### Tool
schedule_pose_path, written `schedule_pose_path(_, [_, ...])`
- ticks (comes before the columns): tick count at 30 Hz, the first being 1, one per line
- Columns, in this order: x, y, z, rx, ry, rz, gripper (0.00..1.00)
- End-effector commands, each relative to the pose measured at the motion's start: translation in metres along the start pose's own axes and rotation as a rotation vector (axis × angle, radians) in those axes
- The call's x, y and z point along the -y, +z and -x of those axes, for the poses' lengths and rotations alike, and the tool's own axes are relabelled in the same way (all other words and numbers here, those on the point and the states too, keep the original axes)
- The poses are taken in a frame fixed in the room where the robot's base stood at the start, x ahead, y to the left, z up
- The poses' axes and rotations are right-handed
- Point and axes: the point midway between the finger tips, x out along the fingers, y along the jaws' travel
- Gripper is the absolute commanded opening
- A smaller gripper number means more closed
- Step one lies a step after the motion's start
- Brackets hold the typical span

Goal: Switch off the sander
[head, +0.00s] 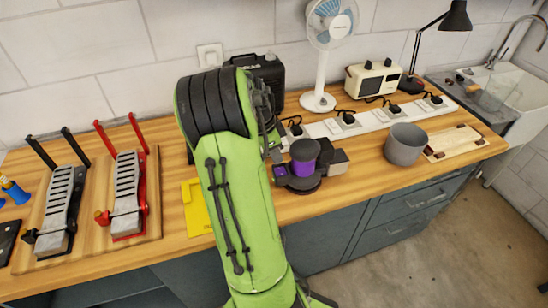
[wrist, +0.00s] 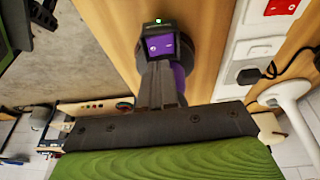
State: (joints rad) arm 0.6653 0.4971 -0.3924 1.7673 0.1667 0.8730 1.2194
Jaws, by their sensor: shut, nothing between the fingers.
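The sander (head: 304,168) stands on the bench just right of my green arm, with a dark round top, a purple body, a dark round base and a small purple-faced box on its left side. In the wrist view, the box's purple face (wrist: 160,47) carries small pale marks, and a small green light glows above it. My gripper (wrist: 160,72) is shut and empty, its fingertips just below the purple face in that view. They overlap the purple body in the picture; I cannot tell whether they touch it. In the head view the fingers are hidden behind my arm.
A dark grey block (head: 338,162) stands close right of the sander, and a grey pot (head: 405,145) farther right. Behind runs a white socket strip (head: 375,122) with plugs, and a white fan (head: 320,100). A yellow pad (head: 196,208) lies left of my arm.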

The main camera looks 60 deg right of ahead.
Motion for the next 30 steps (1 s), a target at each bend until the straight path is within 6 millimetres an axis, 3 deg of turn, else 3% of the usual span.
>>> schedule_pose_path(1, [0.001, 0.001, 0.018, 0.0, -0.01, 0.004, 0.0])
schedule_pose_path(6, [-0.004, 0.001, 0.058, 0.0, -0.008, 0.003, 0.0])
schedule_pose_path(12, [-0.007, 0.001, 0.09, 0.0, -0.005, 0.003, 0.0])
schedule_pose_path(30, [-0.002, 0.001, 0.104, 0.002, 0.019, -0.043, 0.0])
